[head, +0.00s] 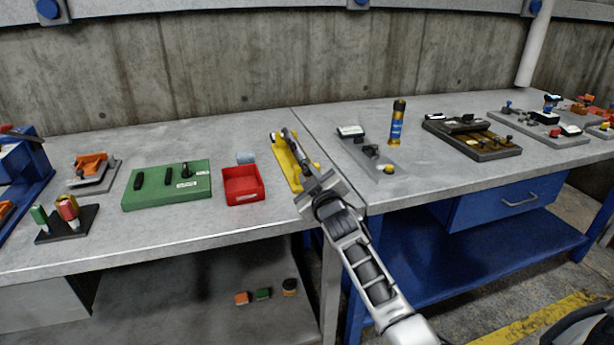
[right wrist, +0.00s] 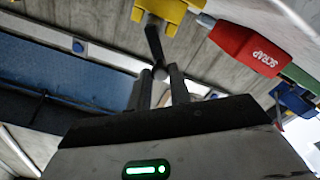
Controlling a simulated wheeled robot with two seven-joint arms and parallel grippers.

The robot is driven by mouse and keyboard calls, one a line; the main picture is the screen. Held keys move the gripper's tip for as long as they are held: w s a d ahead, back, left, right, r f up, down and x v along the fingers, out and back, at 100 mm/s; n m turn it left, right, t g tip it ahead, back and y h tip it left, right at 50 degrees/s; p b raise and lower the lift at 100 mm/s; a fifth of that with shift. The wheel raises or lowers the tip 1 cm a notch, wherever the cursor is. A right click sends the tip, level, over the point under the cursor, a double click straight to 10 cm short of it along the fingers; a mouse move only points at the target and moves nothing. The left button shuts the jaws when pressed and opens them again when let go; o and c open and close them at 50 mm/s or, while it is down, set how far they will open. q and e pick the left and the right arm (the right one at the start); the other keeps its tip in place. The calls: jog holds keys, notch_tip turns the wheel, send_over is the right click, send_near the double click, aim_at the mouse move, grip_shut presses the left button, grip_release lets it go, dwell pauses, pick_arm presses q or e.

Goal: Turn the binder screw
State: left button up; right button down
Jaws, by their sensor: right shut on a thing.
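A yellow binder (head: 280,155) lies on the table just left of the seam between the two tabletops. My right gripper (head: 304,168) reaches over it from the front and covers part of it. In the right wrist view the binder's yellow body (right wrist: 168,8) shows at the top edge. A dark bar, seemingly the binder screw (right wrist: 153,40), runs from it to my right fingertips (right wrist: 160,74). My right gripper is shut on the end of this bar. The screw's far end is partly hidden. My left gripper is not in view.
A red scrap bin (head: 243,185) stands close left of the binder, with a green board (head: 150,195) beyond it. The table's front strip is mostly clear.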

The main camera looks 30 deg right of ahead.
jog(key=shift+s+d+r+m+p, duration=0.15)
jog(key=shift+d+m+p, duration=0.3)
jog(key=shift+m, duration=0.8)
jog(key=shift+s+d+r+m+p, duration=0.1)
jog(key=shift+d+r+m+p, duration=0.25)
jog(key=shift+m, duration=0.85)
jog(key=shift+s+d+r+m+p, duration=0.15)
jog(key=shift+d+m+p, duration=0.3)
jog(key=shift+m, duration=0.8)
jog(key=shift+w+d, duration=0.1)
jog(key=c, duration=1.3)
grip_release()
jog(key=shift+f, duration=0.1)
jog(key=shift+f, duration=0.1)
